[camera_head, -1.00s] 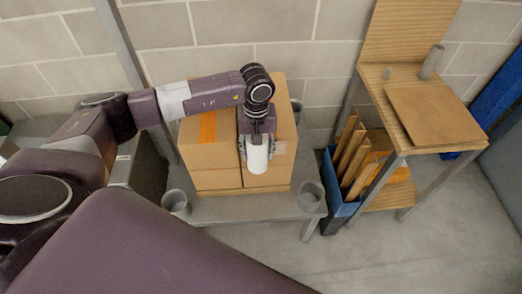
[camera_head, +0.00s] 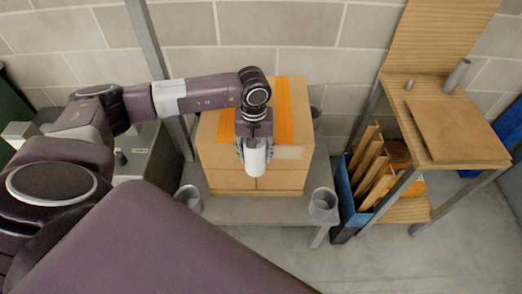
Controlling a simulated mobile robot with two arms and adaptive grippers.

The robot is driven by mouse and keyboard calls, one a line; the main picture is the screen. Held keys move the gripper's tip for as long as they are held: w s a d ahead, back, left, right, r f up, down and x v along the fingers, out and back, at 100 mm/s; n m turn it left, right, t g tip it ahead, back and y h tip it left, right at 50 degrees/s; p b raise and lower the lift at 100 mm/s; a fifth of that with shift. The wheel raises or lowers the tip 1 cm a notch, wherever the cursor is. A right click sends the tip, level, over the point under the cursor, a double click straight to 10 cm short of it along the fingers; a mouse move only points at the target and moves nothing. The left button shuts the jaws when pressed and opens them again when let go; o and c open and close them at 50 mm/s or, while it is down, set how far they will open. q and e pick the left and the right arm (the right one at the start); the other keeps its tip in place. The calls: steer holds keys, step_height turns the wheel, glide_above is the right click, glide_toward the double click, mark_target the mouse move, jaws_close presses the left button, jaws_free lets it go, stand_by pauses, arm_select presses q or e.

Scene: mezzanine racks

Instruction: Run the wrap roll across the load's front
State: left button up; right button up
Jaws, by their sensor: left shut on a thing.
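The load is a stack of brown cardboard boxes (camera_head: 224,157) with orange strips on top and a pale patch on the right of its front. It stands on a grey table (camera_head: 258,211). My left gripper (camera_head: 254,150) is shut on the white wrap roll (camera_head: 255,163), which hangs upright before the load's front, near its middle. Whether the roll touches the boxes I cannot tell. The gripper and wrist hide part of the load's top and front. No film shows clearly. My right gripper is not in view.
Grey cups stand at the table's front left (camera_head: 188,197) and front right (camera_head: 323,204). A blue bin (camera_head: 350,207) with cardboard pieces stands to the right, beside a wooden workbench (camera_head: 425,160). A block wall (camera_head: 285,30) is behind. The floor front right is clear.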

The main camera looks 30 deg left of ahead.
arm_select(q)
steer(key=shift+s+a+b, duration=1)
steer(key=shift+s+a, duration=2.8)
steer(key=shift+a, duration=2.55)
steer(key=w+d+b, duration=0.2)
steer(key=w+d, duration=0.4)
steer(key=d, duration=0.4)
steer(key=w+d+b, duration=0.2)
steer(key=w+d, duration=0.4)
steer(key=d, duration=0.4)
steer(key=shift+w+b, duration=0.25)
steer(key=shift+b, duration=0.15)
